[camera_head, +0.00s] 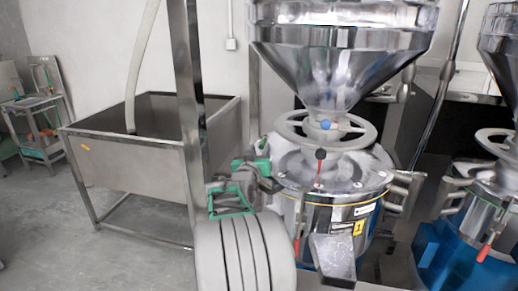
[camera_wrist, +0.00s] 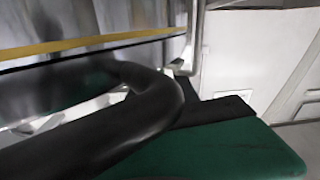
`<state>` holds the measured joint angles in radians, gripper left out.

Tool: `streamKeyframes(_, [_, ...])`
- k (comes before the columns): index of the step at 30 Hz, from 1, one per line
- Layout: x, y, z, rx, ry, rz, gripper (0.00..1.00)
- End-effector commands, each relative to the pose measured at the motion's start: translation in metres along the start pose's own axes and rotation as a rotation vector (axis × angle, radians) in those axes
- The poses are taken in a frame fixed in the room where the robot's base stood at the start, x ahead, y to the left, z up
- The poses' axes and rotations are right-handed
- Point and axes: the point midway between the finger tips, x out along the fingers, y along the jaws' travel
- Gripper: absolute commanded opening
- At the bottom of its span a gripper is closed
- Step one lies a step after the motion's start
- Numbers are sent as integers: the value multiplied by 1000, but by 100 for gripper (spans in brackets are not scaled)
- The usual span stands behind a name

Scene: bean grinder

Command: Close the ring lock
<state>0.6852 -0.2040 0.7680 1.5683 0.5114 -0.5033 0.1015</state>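The grinder (camera_head: 325,215) is a shiny metal drum with a yellow band around it, a handwheel (camera_head: 325,130) above and a large funnel on top. A red-handled lever (camera_head: 299,232) hangs at its front left, and silver clamp-like handles (camera_head: 400,190) stick out on its right side. I cannot tell for sure which part is the ring lock. My green and black gripper (camera_head: 268,178) is at the drum's upper left side, close to it. In the wrist view, the yellow band (camera_wrist: 90,45) crosses the top, with a dark curved part and a green pad below. The fingertip gap is unclear.
A second grinder (camera_head: 480,215) with a blue base stands at the right. A metal tank (camera_head: 135,160) on legs is at the left, beside a steel post (camera_head: 187,100). A small cart (camera_head: 38,125) stands at the far left. The floor at lower left is clear.

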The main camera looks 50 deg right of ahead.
Motion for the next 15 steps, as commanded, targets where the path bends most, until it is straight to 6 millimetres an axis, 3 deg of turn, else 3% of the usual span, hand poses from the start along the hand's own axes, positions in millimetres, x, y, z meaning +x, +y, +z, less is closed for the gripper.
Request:
streamKeyframes(4, [16, 0, 0, -1, -1, 0, 37])
streamKeyframes(11, [17, 1, 0, 0, 0, 0, 37])
streamKeyframes(15, [17, 1, 0, 0, -1, 0, 27])
